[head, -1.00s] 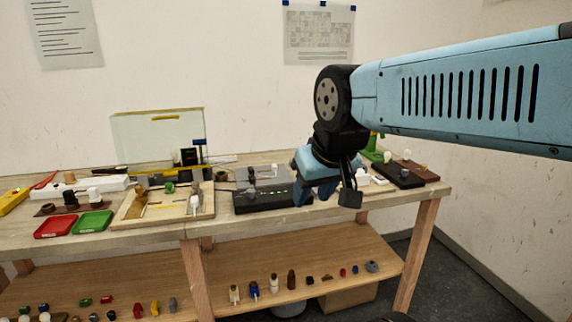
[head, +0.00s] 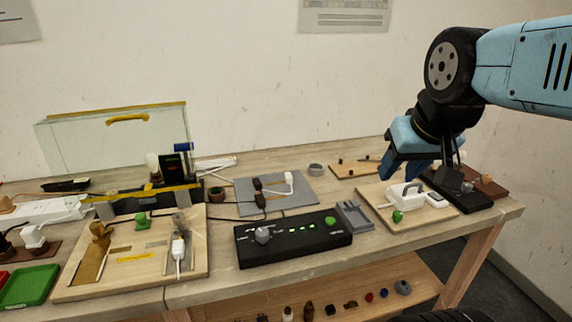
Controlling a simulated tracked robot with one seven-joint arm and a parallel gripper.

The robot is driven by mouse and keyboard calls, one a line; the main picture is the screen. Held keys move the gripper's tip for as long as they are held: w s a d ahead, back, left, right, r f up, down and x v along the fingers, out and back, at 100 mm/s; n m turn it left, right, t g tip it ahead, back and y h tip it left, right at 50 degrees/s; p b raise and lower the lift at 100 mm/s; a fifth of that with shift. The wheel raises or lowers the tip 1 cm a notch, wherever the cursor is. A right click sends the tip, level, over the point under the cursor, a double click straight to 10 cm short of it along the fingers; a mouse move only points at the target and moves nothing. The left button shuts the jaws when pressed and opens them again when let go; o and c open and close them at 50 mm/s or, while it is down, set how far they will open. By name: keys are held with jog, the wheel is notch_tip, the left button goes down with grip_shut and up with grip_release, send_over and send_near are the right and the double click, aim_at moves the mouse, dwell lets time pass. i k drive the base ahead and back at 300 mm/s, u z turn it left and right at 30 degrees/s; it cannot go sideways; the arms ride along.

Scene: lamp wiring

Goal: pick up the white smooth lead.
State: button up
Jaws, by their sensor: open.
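In the head view, a white lead with a plug-like end (head: 289,181) lies on a grey mat at the middle of the bench, beside a dark lead (head: 259,190). Another white plug (head: 178,250) stands on the left wooden board, and thin white strands (head: 215,163) lie at the back. I cannot tell which of these is the smooth lead. My gripper (head: 403,172), with blue fingers, is open and points down above the right wooden board, well to the right of the grey mat. I see nothing held in it.
A black control box (head: 293,241) with a green button stands at the bench front. The right wooden board (head: 375,196) carries a white block (head: 405,194). A clear panel (head: 115,140) stands at the back left. A lower shelf (head: 270,301) holds small parts.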

aim_at(288, 176)
jog(key=u, duration=0.15)
jog(key=i, duration=0.65)
jog(key=u, duration=0.5)
jog(key=k, duration=0.85)
jog(key=u, duration=0.2)
jog(key=i, duration=0.85)
jog(key=z, duration=0.1)
